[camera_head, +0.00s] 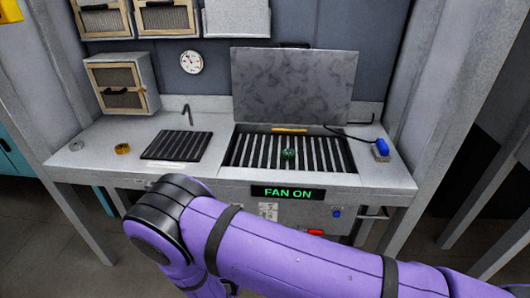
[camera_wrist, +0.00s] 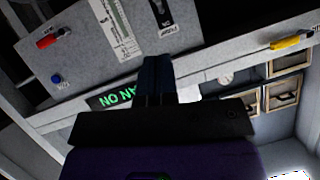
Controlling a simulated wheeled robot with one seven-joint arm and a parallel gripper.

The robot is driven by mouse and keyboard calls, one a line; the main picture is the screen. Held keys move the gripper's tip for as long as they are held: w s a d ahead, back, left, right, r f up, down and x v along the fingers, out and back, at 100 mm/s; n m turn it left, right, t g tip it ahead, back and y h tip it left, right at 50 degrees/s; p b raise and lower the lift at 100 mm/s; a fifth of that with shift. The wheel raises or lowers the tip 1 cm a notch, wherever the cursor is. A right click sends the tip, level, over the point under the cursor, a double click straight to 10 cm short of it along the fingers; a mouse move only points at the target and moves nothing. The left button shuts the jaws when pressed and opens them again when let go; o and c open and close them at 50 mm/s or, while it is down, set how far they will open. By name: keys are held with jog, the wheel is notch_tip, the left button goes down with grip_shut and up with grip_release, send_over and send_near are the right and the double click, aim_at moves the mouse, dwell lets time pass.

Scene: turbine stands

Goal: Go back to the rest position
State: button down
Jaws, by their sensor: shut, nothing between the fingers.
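My gripper (camera_wrist: 157,62) shows in the wrist view as dark fingers close together, shut with nothing between them. In that view it points toward the front of the turbine stand, which appears turned upside down. The lit green FAN ON sign (camera_wrist: 112,99) is partly hidden behind my fingers. In the head view my purple arm crosses the lower part of the picture in front of the stand's bench (camera_head: 92,169). My gripper cannot be made out there. The FAN ON sign (camera_head: 288,192) is fully visible above my arm.
A small green object (camera_head: 288,154) sits on the slatted grate (camera_head: 250,151), with a grey raised panel (camera_head: 295,85) behind it. A blue-topped device (camera_head: 382,148) stands at the right. The wrist view shows a red handle (camera_wrist: 47,42), a blue button (camera_wrist: 57,79) and a yellow handle (camera_wrist: 291,42).

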jog(key=w+r+g+y, duration=0.1)
jog(key=w+r, duration=0.3)
jog(key=r, duration=0.4)
jog(key=w+r+m+g, duration=0.1)
jog(key=w+r, duration=0.3)
jog(key=r, duration=0.3)
jog(key=w+r+g+y, duration=0.15)
jog(key=w+r, duration=0.25)
jog(key=r, duration=0.4)
jog(key=w+d+r+g, duration=0.1)
jog(key=d+r, duration=0.5)
jog(key=r, duration=0.4)
jog(key=w+d+r+g, duration=0.1)
jog(key=d+r, duration=0.5)
jog(key=r, duration=0.4)
jog(key=s+d+r+n, duration=0.1)
jog(key=s+d+r, duration=0.3)
jog(key=d+r, duration=0.35)
jog(key=s+d+r+n, duration=0.1)
jog(key=s+d+r, duration=0.4)
jog(key=d+r, duration=0.25)
jog(key=s+d+r+g+h, duration=0.1)
jog(key=s+d+r, duration=0.1)
jog(key=s+d, duration=0.6)
jog(key=s+d+r+n+g+h, duration=0.1)
jog(key=s+d+r+h, duration=0.1)
jog(key=s+d, duration=0.5)
jog(key=s, duration=0.5)
jog(key=shift+s+d, duration=0.25)
jog(key=shift+d, duration=0.15)
